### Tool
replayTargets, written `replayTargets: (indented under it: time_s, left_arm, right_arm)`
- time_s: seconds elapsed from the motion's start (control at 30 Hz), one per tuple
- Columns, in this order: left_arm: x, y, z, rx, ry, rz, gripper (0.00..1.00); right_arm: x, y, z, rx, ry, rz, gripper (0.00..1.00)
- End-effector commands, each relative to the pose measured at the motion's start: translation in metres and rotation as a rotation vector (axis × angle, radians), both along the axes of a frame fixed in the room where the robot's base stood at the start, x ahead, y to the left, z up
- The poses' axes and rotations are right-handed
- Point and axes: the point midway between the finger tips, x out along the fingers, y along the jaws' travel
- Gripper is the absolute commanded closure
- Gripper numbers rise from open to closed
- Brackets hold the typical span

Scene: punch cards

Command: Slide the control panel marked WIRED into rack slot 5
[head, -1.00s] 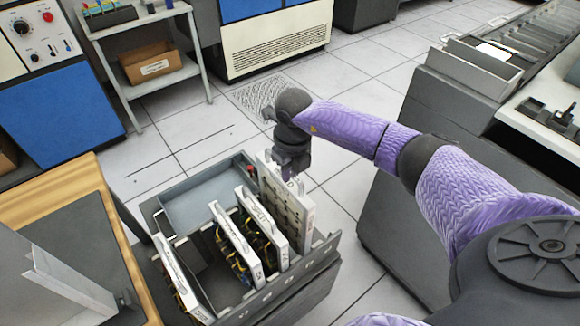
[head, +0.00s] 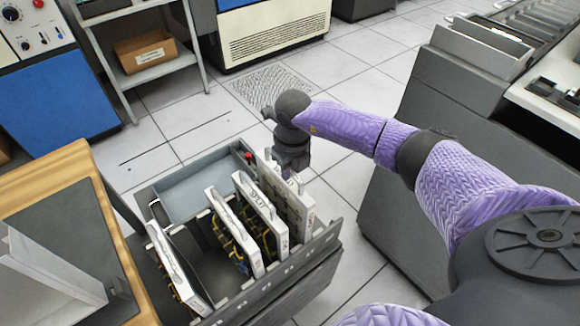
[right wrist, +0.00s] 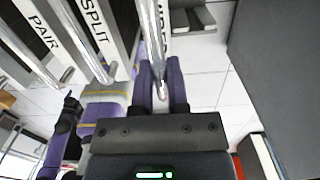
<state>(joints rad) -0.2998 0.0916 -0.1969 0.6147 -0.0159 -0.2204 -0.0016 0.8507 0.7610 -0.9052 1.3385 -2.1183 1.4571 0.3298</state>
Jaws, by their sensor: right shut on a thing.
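The WIRED panel (head: 298,212) is a pale upright board at the right end of the open grey rack (head: 275,290). In the right wrist view its handle (right wrist: 156,50) runs between my fingers, with part of its lettering beside it. My right gripper (head: 291,172) is shut on this handle from above; it also shows in the right wrist view (right wrist: 163,95). The panel's lower part is inside the rack, behind the front wall; I cannot tell whether it touches the bottom. The slot numbers are too small to read.
The SPLIT panel (head: 262,210) stands just left of the held one, then the PAIR panel (head: 232,232). Another white panel (head: 178,270) stands at the rack's left, with an empty gap between. A wooden-edged table (head: 55,190) is at left, a dark cabinet (head: 410,220) at right.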

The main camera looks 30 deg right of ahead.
Motion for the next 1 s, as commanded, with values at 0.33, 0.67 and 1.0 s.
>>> replayTargets:
  time_s: [0.33, 0.67, 1.0]
  left_arm:
    - [-0.002, 0.000, -0.012, 0.000, 0.005, 0.000, 0.00]
    - [-0.003, -0.001, -0.018, -0.002, 0.005, -0.001, 0.00]
    - [-0.003, 0.000, -0.019, -0.001, 0.005, -0.001, 0.00]
  right_arm:
    - [0.001, 0.000, -0.016, 0.001, -0.004, -0.001, 1.00]
    - [0.001, 0.000, -0.025, 0.001, -0.004, -0.001, 1.00]
    - [0.000, 0.000, -0.026, 0.000, -0.002, 0.000, 0.40]
